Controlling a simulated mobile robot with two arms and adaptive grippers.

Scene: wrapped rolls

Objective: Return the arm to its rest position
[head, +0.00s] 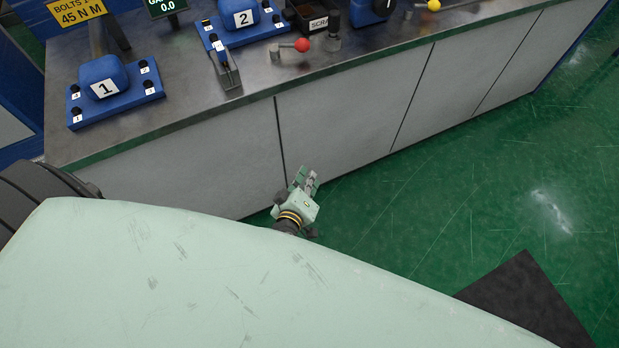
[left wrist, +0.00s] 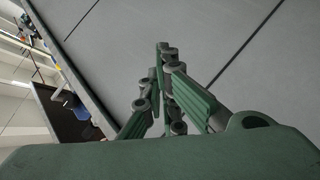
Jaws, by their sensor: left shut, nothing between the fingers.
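My left gripper (head: 308,178) is low in front of the grey cabinet fronts in the head view, below the bench top and apart from the things on it. In the left wrist view its green fingers (left wrist: 163,52) come together at the tips, shut with nothing between them. The cabinet panels fill most of the view behind them. The rest of the left arm is mostly hidden in the head view behind my pale green body. My right gripper is in neither view.
The metal bench (head: 182,70) runs along the back. On it are a blue block marked 1 (head: 103,72), a blue block marked 2 (head: 240,8), a red-knobbed lever (head: 301,45) and a scrap bin (head: 318,22). Green floor (head: 450,210) is clear at right, beside a dark mat (head: 525,300).

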